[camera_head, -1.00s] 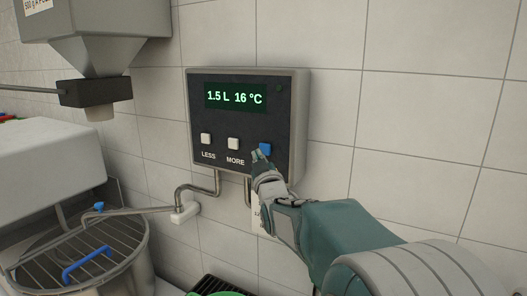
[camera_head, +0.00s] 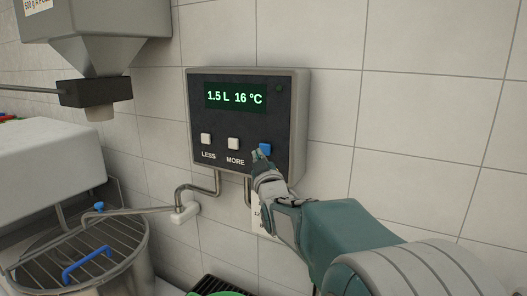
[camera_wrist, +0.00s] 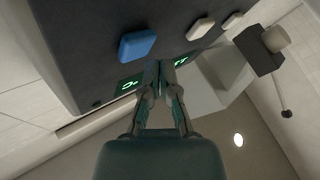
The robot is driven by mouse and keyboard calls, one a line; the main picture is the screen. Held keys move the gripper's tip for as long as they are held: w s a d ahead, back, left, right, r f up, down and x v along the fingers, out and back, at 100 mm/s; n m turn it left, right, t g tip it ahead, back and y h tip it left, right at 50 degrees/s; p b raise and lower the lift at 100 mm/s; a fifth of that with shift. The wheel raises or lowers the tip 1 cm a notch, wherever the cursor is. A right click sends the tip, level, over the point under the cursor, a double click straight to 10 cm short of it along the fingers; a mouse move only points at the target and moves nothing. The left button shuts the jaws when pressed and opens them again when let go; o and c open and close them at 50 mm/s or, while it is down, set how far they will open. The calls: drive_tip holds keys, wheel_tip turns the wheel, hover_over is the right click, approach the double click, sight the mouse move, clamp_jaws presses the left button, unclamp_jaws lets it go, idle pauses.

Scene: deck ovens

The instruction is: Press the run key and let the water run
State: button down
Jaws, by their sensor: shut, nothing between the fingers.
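The water meter panel (camera_head: 248,121) is a dark-faced box on the tiled wall. Its green display reads 1.5 L 16 °C. The white LESS key (camera_head: 206,138) and white MORE key (camera_head: 233,144) sit left of a blue key (camera_head: 265,148), whose label is hidden behind my gripper. My gripper (camera_head: 257,158) is shut and empty, its tips just below and left of the blue key in the head view. In the wrist view the blue key (camera_wrist: 138,44) stands left of my shut fingertips (camera_wrist: 160,66). I cannot tell whether they touch the panel.
A pipe spout (camera_head: 150,210) runs left from below the panel to a round mixer bowl with a wire guard (camera_head: 45,262) and blue handle. A hopper (camera_head: 95,40) hangs at upper left. The wall right of the panel is bare.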

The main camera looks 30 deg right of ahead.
idle(0.4)
drive_tip(key=shift+w+d, duration=0.2)
drive_tip(key=shift+d, duration=0.2)
drive_tip(key=shift+w+d, duration=0.3)
drive_tip(key=shift+d, duration=0.05)
idle(0.8)
drive_tip(key=shift+a, duration=0.1)
drive_tip(key=shift+s+a, duration=0.55)
drive_tip(key=shift+a, duration=0.05)
drive_tip(key=s+a, duration=0.1)
drive_tip(key=a, duration=0.1)
drive_tip(key=s+a, duration=0.2)
idle(0.6)
idle(0.6)
